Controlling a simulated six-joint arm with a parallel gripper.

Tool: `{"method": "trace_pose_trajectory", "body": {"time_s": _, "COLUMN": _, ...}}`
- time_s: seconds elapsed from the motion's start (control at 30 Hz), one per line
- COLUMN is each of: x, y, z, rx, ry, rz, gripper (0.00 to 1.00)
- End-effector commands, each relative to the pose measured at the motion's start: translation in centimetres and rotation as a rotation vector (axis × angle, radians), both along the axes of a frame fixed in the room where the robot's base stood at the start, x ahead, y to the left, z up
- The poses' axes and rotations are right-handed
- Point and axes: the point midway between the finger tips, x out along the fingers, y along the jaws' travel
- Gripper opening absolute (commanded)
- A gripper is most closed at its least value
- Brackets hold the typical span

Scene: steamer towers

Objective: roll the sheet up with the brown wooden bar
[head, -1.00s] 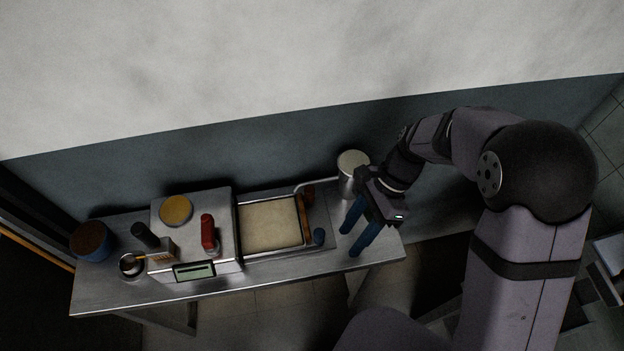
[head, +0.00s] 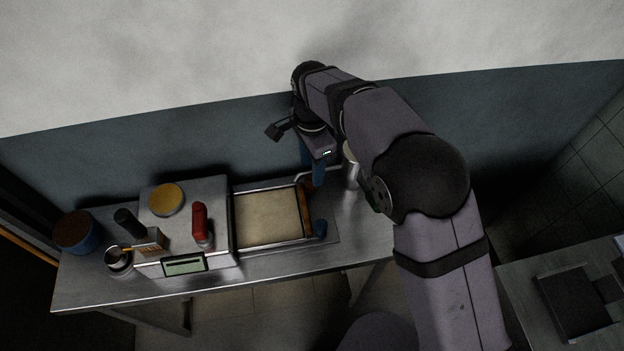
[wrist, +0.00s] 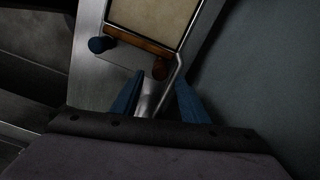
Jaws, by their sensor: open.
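The pale beige sheet (head: 267,216) lies flat in a shallow metal-rimmed tray on the steel table. The brown wooden bar (head: 307,205) lies along the sheet's right edge, with a blue knob (head: 320,228) by its near end. No grip on the bar shows.
A bent metal tube (wrist: 176,75) runs by the brown knob, close to my fingers. A metal canister (head: 351,172) stands right of the tray, partly behind my arm. Left of the tray is a steel box (head: 222,240) bearing a red-handled tool (head: 200,222). The wall is close behind.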

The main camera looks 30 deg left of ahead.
Motion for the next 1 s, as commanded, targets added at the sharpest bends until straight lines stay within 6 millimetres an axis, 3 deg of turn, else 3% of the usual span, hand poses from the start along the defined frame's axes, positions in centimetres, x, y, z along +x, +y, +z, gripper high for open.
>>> {"method": "trace_pose_trajectory", "body": {"time_s": 0.5, "x": -0.1, "y": -0.1, "z": -5.7, "rx": -0.001, "ry": 0.003, "rz": 0.0, "gripper": 0.4}}
{"method": "trace_pose_trajectory", "body": {"time_s": 0.87, "x": 0.0, "y": -0.1, "z": -6.2, "rx": 0.0, "ry": 0.001, "rz": 0.0, "gripper": 0.4}}
{"method": "trace_pose_trajectory", "body": {"time_s": 1.0, "x": 0.0, "y": -0.1, "z": -6.2, "rx": 0.0, "ry": 0.001, "rz": 0.0, "gripper": 0.09}}
